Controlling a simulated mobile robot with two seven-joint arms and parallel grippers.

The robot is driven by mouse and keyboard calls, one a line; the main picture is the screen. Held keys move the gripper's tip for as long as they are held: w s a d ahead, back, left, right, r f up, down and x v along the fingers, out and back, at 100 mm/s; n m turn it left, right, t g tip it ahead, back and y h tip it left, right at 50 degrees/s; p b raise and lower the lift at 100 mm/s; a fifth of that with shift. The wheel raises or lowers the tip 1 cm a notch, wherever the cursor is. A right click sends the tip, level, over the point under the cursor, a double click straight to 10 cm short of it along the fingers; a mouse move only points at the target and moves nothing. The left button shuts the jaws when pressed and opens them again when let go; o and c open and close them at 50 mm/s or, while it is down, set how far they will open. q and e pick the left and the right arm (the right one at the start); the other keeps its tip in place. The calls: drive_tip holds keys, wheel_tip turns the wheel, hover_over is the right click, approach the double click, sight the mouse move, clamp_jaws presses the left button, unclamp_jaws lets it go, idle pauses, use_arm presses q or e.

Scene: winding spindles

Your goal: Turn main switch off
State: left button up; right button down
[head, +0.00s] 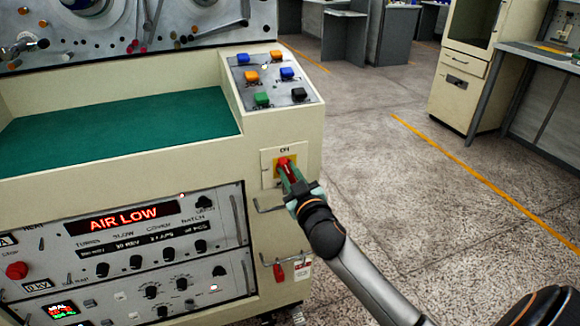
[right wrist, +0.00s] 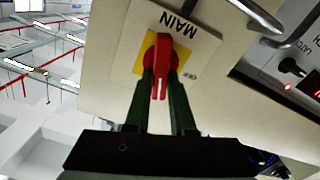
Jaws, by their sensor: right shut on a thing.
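The main switch is a red rotary handle (head: 284,164) on a yellow plate on the machine's front panel, at the right end. It also shows in the right wrist view (right wrist: 160,72), with the word MAIN above it. My right gripper (head: 287,178) is at the switch, its two green fingers on either side of the red handle. In the right wrist view the right gripper (right wrist: 160,90) is shut on the handle. The handle lies along the fingers' direction in that view. My left gripper is not in view.
A metal pull handle (head: 268,206) sits just below the switch. A panel with an AIR LOW display (head: 124,218) and knobs is at left. Coloured buttons (head: 268,77) are on top. Open floor (head: 400,180) lies to the right, with cabinets behind.

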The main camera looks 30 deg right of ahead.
drive_tip(key=n+p, duration=0.1)
drive_tip(key=n, duration=0.2)
drive_tip(key=shift+a, duration=0.1)
drive_tip(key=shift+n+p, duration=0.4)
drive_tip(key=shift+p, duration=0.05)
drive_tip(key=n+p, duration=0.1)
drive_tip(key=n, duration=0.3)
drive_tip(key=shift+a+f+n+p, duration=0.2)
drive_tip(key=shift+n+p, duration=0.1)
drive_tip(key=shift+p, duration=0.1)
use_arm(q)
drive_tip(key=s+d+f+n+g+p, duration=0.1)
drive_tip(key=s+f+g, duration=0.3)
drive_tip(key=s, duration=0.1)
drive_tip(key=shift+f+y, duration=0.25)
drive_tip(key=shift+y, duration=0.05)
use_arm(e)
drive_tip(key=n, duration=0.5)
drive_tip(key=shift+a+f+n, duration=0.1)
drive_tip(key=shift+f+n, duration=0.2)
drive_tip(key=shift+f, duration=0.05)
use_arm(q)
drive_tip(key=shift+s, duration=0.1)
use_arm(e)
drive_tip(key=c, duration=0.8)
unclamp_jaws()
drive_tip(key=shift+o, duration=0.2)
